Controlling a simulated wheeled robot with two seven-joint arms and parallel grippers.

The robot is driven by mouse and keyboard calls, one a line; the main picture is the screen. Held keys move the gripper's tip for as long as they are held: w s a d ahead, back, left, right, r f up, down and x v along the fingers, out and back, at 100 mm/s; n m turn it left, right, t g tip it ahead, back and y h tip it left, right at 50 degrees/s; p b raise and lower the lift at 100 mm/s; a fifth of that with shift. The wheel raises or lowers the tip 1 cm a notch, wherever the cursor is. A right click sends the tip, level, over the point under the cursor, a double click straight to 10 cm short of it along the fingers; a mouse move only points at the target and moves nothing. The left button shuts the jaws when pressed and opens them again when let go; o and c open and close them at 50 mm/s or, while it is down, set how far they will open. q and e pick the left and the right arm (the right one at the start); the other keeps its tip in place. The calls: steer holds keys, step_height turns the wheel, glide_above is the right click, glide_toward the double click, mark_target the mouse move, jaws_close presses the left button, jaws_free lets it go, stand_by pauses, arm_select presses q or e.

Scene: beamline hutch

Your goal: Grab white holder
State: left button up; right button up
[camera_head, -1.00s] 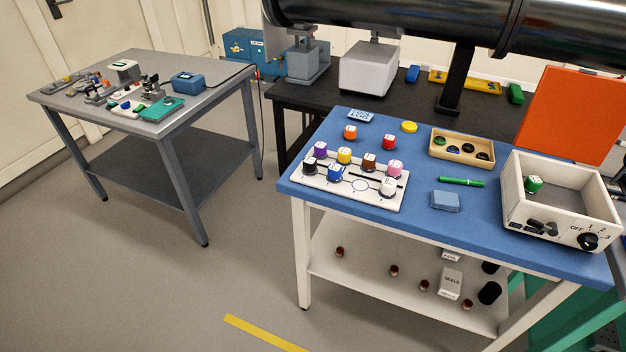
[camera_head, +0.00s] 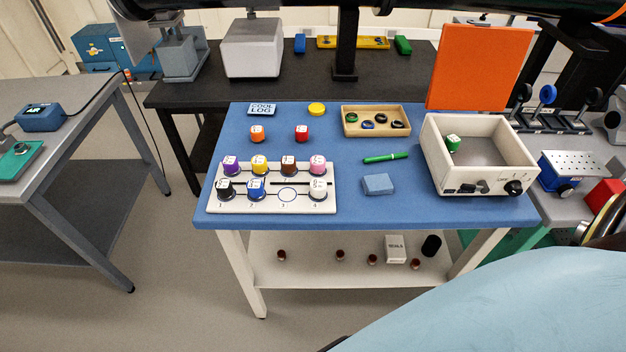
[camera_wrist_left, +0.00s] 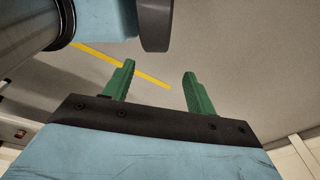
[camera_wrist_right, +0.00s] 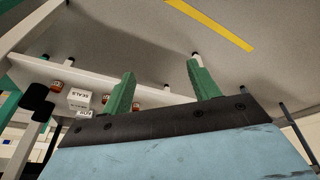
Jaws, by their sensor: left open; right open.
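The white holder among the small capped pieces (camera_head: 318,189) stands at the right end of the front row on the white numbered rack (camera_head: 262,206), above the mark 4. The other pieces on the rack are black (camera_head: 225,188), blue (camera_head: 256,187), purple (camera_head: 230,165), yellow (camera_head: 260,164), brown (camera_head: 289,164) and pink (camera_head: 318,164). The circle at mark 3 is empty. My left gripper (camera_wrist_left: 158,82) is open and empty over the floor. My right gripper (camera_wrist_right: 163,80) is open and empty, with the table's lower shelf beyond it. Neither gripper shows in the head view.
An orange piece (camera_head: 257,134) and a red piece (camera_head: 302,133) stand behind the rack on the blue tabletop (camera_head: 215,218). A blue block (camera_head: 378,184), green pen (camera_head: 386,157), wooden tray (camera_head: 376,131) and white open box (camera_head: 433,170) with a green piece (camera_head: 453,143) lie right.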

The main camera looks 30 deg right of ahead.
steer(key=w+d+r+t+p, duration=0.1)
steer(key=w+d+r+t, duration=0.1)
steer(key=w+r, duration=0.6)
steer(key=t+y+p, duration=0.1)
steer(key=t+p, duration=0.1)
steer(key=t, duration=0.2)
glide_toward(322, 187)
steer(key=s+a+f, duration=0.1)
steer(key=s+f, duration=0.6)
steer(key=f, duration=0.2)
steer(key=w+d+r+t, duration=0.2)
steer(key=w+r+t, duration=0.25)
steer(key=r, duration=0.25)
steer(key=shift+g+y, duration=0.35)
steer(key=shift+y, duration=0.05)
steer(key=x, duration=0.6)
steer(key=shift+a+b+x, duration=0.2)
steer(key=shift+b+x, duration=0.15)
steer(key=shift+x, duration=2.9)
arm_select(q)
steer(key=shift+g, duration=0.3)
steer(key=s+r, duration=0.2)
steer(key=s, duration=0.1)
steer(key=shift+s+a+r, duration=0.1)
steer(key=shift+s+r, duration=0.2)
arm_select(e)
steer(key=shift+s+f, duration=0.15)
steer(key=shift+f, duration=0.05)
steer(key=shift+c, duration=0.3)
steer(key=c, duration=1)
